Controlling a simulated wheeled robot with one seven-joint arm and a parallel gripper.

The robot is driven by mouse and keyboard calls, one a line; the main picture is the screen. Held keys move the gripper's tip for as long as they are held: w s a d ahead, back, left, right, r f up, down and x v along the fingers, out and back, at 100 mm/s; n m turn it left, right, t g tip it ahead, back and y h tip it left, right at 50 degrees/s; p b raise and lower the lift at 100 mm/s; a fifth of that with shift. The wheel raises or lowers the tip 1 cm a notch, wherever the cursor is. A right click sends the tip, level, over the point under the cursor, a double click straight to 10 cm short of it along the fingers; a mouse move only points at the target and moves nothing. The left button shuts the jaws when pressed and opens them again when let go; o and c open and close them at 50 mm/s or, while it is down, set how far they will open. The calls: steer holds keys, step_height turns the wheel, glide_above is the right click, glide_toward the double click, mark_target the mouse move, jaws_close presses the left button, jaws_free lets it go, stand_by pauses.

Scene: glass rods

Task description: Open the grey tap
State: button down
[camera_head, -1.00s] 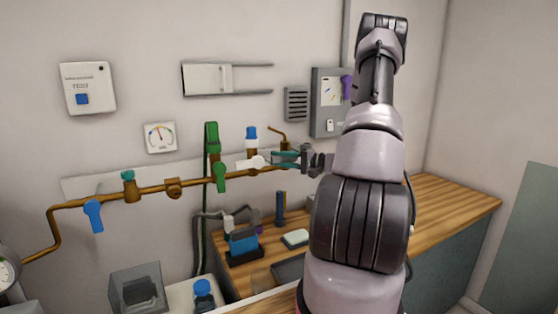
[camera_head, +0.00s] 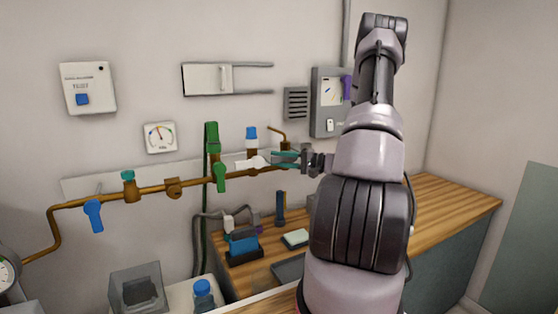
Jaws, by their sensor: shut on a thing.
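A brown pipe (camera_head: 153,189) runs along the wall with several coloured taps and fittings on it. A pale, whitish-grey lever (camera_head: 250,163) lies along the pipe near its right end and looks like the grey tap's handle. My gripper (camera_head: 273,159), with teal fingers, comes in from the right at the lever's right end. Its fingers are shut on the lever as far as I can see. The fingers and the pipe's right end overlap here, so the exact contact and the tap's body are hidden.
Close to the left of the lever is a green tap (camera_head: 220,177). A blue-topped fitting (camera_head: 251,139) stands just above. A blue tap (camera_head: 93,215) hangs at the far left. Below is a wooden bench (camera_head: 440,209) with small items. The wall above the gripper carries a vent (camera_head: 296,103).

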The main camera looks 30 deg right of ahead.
stand_by(0.4)
steer(key=shift+f+n+g+h, duration=0.55)
steer(key=shift+n+h, duration=0.25)
steer(key=shift+n, duration=0.1)
steer(key=shift+d+f+n+g+h, duration=0.4)
steer(key=shift+f+n+h, duration=0.3)
steer(key=shift+h, duration=0.2)
steer(key=c, duration=0.6)
jaws_free()
steer(key=shift+a, duration=0.1)
steer(key=shift+s+r, duration=0.1)
steer(key=v, duration=1)
steer(key=shift+s+d+r, duration=0.1)
steer(key=shift+s+d, duration=0.1)
steer(key=shift+d, duration=0.1)
